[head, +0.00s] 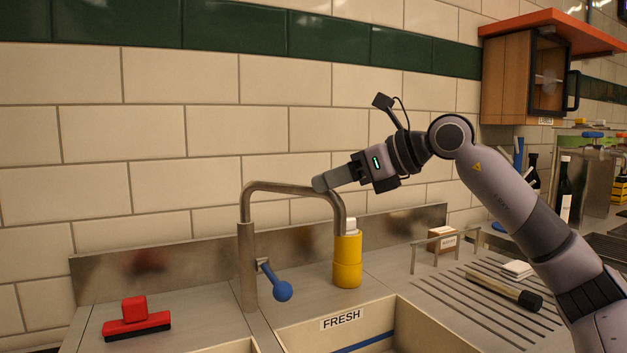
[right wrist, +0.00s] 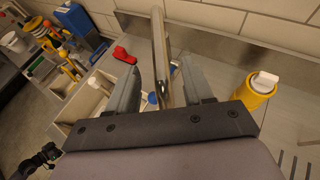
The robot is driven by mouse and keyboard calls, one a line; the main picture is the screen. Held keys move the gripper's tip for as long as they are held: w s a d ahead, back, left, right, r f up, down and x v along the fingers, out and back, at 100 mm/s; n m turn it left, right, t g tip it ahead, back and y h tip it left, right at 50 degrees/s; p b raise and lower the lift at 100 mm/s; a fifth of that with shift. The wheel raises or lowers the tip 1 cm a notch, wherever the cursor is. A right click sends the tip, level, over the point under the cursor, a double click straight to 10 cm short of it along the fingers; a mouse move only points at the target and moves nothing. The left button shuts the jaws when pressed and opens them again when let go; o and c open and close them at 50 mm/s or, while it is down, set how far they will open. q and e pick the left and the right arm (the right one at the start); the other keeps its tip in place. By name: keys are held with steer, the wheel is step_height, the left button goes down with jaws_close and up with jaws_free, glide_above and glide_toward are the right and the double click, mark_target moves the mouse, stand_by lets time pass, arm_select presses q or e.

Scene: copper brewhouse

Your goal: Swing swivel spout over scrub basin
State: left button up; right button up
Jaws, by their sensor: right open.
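The swivel spout (head: 290,188) is a bent metal pipe on an upright post with a blue-knobbed lever (head: 282,291). Its outlet end hangs over the back rim of the basin marked FRESH (head: 310,335), beside a yellow bottle. My right gripper (head: 320,184) is at the spout's outer bend. In the right wrist view the pipe (right wrist: 160,50) runs between the two open fingers (right wrist: 160,88). I cannot tell whether either finger touches it. Another basin shows only a sliver left of the FRESH one. A dark jointed shape at the wrist view's lower left may be my left arm.
The yellow bottle (head: 347,262) stands close under the spout's end. A red brush (head: 136,322) lies on the left ledge. A small box (head: 441,239) and a dark-capped tube (head: 503,290) are on the drainboard. A tiled wall and metal backsplash stand behind.

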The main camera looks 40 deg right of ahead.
steer(key=shift+p+x, duration=0.35)
steer(key=shift+x, duration=1.7)
jaws_close()
